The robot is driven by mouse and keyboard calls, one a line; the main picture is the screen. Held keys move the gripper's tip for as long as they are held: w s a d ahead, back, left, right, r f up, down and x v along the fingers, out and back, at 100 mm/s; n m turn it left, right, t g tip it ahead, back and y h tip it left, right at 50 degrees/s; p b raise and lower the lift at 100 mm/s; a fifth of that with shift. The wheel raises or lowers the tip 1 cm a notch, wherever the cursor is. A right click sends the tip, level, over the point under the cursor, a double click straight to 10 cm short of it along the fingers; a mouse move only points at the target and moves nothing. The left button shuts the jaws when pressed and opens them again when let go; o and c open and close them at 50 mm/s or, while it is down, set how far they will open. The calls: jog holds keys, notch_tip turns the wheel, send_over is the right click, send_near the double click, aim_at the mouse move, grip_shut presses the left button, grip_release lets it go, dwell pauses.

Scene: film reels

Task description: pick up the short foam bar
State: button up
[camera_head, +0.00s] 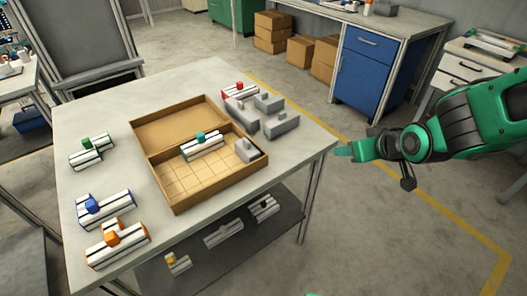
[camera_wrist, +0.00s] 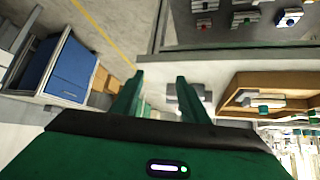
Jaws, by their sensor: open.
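Several grey foam-like pieces lie at the table's right side: a longer one (camera_head: 240,113), a short blocky one (camera_head: 268,102) at the back, and another short one (camera_head: 282,123) near the right edge. A small grey piece (camera_head: 246,151) sits in the right end of the open cardboard box (camera_head: 175,200). I cannot tell for sure which is the short foam bar. My green gripper (camera_head: 345,151) is open and empty, just off the table's right edge, apart from all pieces. In the wrist view, grey pieces (camera_wrist: 200,91) show beyond the right finger of my gripper (camera_wrist: 160,95).
The box also holds a striped white bar with a teal knob (camera_head: 203,146). Similar bars with green (camera_head: 91,152), blue (camera_head: 104,209), orange (camera_head: 117,243) and red (camera_head: 240,92) knobs lie around it on the table (camera_head: 75,180). More bars lie on the lower shelf (camera_head: 245,240).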

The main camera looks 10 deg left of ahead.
jog(key=s+a+n+y, duration=0.2)
jog(key=a+y, duration=0.1)
jog(key=a, duration=0.9)
jog(key=n+y, duration=0.2)
jog(key=y, duration=0.1)
send_near(250, 144)
jog(key=shift+t, duration=0.4)
jog(key=x, duration=0.5)
jog(key=shift+a+f, duration=0.15)
jog(key=shift+f, duration=0.1)
jog(key=shift+x, duration=3.15)
jog(key=shift+s, duration=0.1)
jog(key=c, duration=0.8)
